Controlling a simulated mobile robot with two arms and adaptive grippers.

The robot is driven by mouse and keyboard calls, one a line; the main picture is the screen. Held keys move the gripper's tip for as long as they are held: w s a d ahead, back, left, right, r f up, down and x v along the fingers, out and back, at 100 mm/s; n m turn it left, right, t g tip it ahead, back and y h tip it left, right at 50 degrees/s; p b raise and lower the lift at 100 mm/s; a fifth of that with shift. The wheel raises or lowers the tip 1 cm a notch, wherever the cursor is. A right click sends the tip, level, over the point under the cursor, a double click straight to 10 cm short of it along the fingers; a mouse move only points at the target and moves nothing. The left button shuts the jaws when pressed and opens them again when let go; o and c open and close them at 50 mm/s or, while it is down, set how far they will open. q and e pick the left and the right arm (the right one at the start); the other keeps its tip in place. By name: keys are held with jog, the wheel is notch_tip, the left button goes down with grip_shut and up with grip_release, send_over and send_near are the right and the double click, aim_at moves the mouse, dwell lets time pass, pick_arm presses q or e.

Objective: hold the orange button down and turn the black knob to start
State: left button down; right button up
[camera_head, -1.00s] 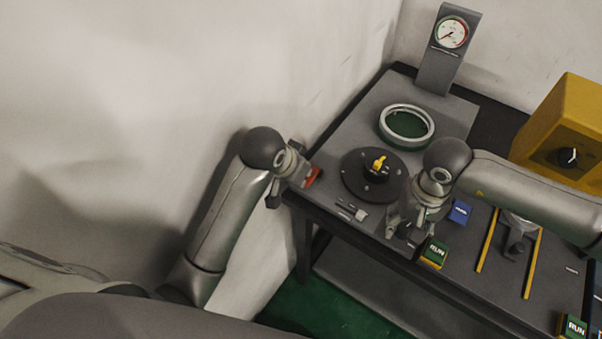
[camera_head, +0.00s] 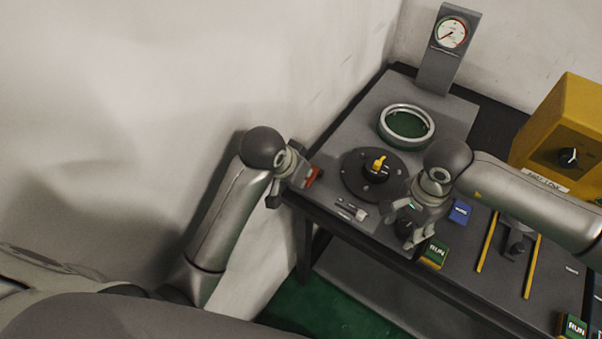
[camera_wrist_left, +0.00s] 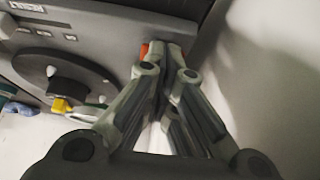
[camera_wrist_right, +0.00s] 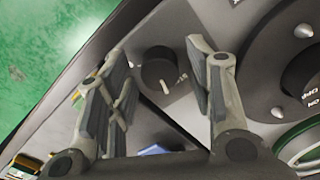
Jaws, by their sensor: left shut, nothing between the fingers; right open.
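The orange button (camera_wrist_left: 143,52) shows only in part behind my left fingertips. It also shows as a red-orange patch (camera_head: 314,176) at the bench's left corner in the head view. My left gripper (camera_wrist_left: 163,50) is shut and empty, its tips against or very near the button; I cannot tell if it is pressed. The black knob (camera_wrist_right: 160,68), with a white mark, stands on the bench's front part. My right gripper (camera_wrist_right: 160,60) is open, its fingers on either side of the knob in the right wrist view. In the head view, my right gripper (camera_head: 416,228) largely covers the knob.
A round black plate (camera_head: 355,185) with a yellow-topped lever (camera_head: 379,164) lies between the grippers. A metal ring (camera_head: 407,106) and a gauge (camera_head: 452,33) stand behind.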

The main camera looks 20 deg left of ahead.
jog(key=m, duration=0.9)
jog(key=c, duration=0.7)
jog(key=shift+n, duration=1.9)
jog(key=o, duration=0.7)
